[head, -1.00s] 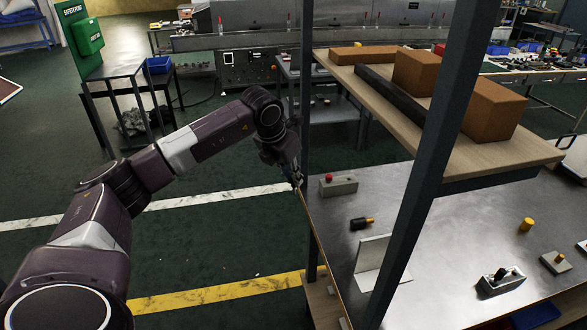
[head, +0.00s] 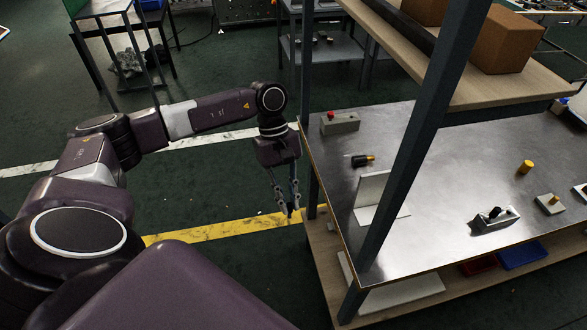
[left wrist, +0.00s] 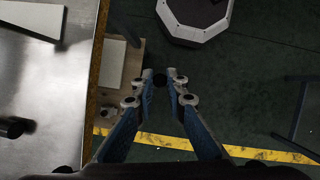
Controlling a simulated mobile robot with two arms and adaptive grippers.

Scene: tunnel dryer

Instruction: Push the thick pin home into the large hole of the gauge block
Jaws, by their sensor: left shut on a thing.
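My left gripper (head: 288,212) points down beside the bench's left end, over the floor. In the left wrist view its fingertips (left wrist: 160,80) are closed on a small dark round thing (left wrist: 159,82), seen end on; I cannot tell if it is the thick pin. On the bench, a grey block with a red knob (head: 340,122) stands at the back left. A grey block with a black knob (head: 495,218) and a small grey block with a yellow top (head: 550,204) stand at the right. I cannot tell which is the gauge block; no hole shows clearly. My right gripper is out of view.
The steel bench (head: 450,170) also carries a black cylinder with an orange tip (head: 360,160), a white angle plate (head: 375,200) and a yellow cylinder (head: 525,167). A dark post (head: 425,140) and a shelf with brown boxes (head: 510,40) stand over it. The bench's middle is clear.

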